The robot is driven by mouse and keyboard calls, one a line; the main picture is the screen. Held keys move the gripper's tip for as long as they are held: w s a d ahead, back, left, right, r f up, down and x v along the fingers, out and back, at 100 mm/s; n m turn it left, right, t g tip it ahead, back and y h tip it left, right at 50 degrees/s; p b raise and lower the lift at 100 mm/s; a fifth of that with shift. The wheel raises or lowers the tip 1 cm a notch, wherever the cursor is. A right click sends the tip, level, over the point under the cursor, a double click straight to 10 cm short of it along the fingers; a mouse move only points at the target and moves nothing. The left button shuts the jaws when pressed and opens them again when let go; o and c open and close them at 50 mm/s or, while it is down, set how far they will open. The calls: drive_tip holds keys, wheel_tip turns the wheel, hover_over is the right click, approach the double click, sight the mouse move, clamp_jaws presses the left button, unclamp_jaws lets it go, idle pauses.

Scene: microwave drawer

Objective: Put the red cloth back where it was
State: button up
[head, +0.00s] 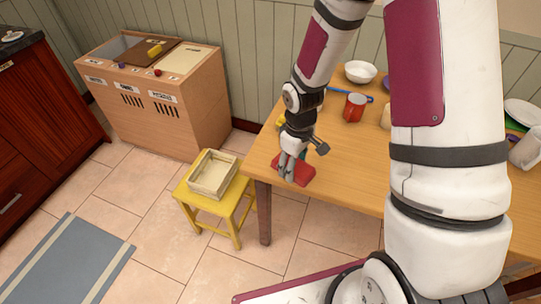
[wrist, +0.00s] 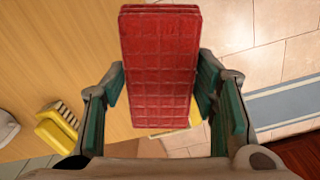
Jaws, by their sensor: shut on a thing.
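The red cloth (head: 298,172) is a folded, flat pad with a square grid pattern. My gripper (head: 291,165) is shut on it near the left front corner of the wooden table (head: 340,184). In the wrist view the cloth (wrist: 160,65) stands between my gripper's two green-padded fingers (wrist: 162,98), one at each side edge. Behind it there, the table edge and the tiled floor show. I cannot tell whether the cloth touches the tabletop.
A yellow stool (head: 238,205) bearing a pale wooden crate (head: 230,174) stands left of the table. A yellow brush (wrist: 57,130), a red mug (head: 354,107) and a white bowl (head: 360,71) are on the table. A cabinet with labelled bins (head: 190,115) stands by the wall.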

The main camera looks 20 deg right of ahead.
drive_tip(key=s+f+n, duration=0.1)
drive_tip(key=s+a+f+n, duration=0.1)
drive_tip(key=n, duration=0.1)
drive_tip(key=shift+s, duration=0.4)
drive_tip(key=shift+w+f+n, duration=0.15)
drive_tip(key=shift+w+n, duration=0.05)
drive_tip(key=shift+n, duration=0.2)
drive_tip(key=w, duration=0.5)
drive_tip(key=w+f, duration=0.1)
drive_tip(key=w, duration=0.9)
drive_tip(key=shift+w+d+f, duration=0.1)
drive_tip(key=shift+w+f, duration=0.1)
drive_tip(key=shift+f, duration=1.8)
drive_tip(key=shift+f, duration=0.1)
drive_tip(key=o, duration=1.1)
